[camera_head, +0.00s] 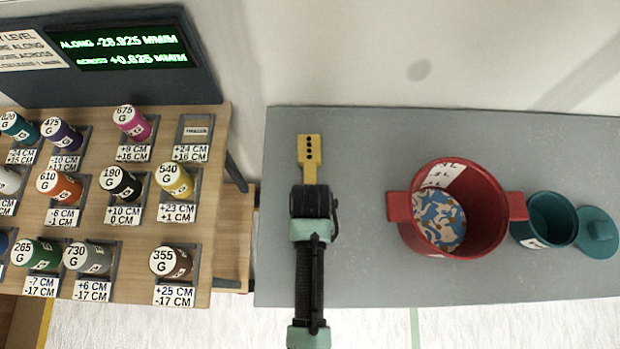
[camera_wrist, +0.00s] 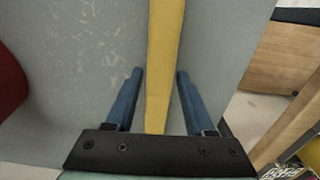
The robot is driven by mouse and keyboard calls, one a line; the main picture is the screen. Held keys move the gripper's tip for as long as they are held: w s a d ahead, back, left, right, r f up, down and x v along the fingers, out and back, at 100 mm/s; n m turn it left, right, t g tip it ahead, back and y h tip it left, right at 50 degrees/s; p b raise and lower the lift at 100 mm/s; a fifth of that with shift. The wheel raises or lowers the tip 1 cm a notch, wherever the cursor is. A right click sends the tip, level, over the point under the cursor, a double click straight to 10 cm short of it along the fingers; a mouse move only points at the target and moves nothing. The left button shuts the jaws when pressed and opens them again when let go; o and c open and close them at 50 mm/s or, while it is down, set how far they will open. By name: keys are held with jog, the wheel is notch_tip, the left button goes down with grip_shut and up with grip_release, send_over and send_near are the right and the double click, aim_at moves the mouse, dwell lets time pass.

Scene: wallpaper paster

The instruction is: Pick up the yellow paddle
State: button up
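The yellow paddle (camera_head: 309,152) lies on the grey table, its dotted end showing beyond my gripper in the head view. In the wrist view the yellow paddle (camera_wrist: 164,65) runs as a long strip between my two blue fingers. My gripper (camera_wrist: 159,72) is open, with a gap between each finger and the paddle. In the head view my gripper (camera_head: 311,188) is over the near part of the paddle and hides it. I cannot tell how far the fingers are above the table.
A red pot (camera_head: 397,207) stands right on the grey table (camera_head: 350,265), beside a teal pot (camera_head: 551,218) and a teal lid (camera_head: 598,232). A wooden board (camera_head: 235,225) with several labelled weights is at left, below a display (camera_head: 125,50). Table around the paddle is clear.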

grip_shut()
jog(key=shift+r, duration=0.1)
notch_tip(320, 180, up, 10)
dwell(0.5)
jog(key=shift+c, duration=1.3)
grip_release()
jog(key=shift+p, duration=0.3)
grip_shut()
jog(key=shift+s, duration=0.1)
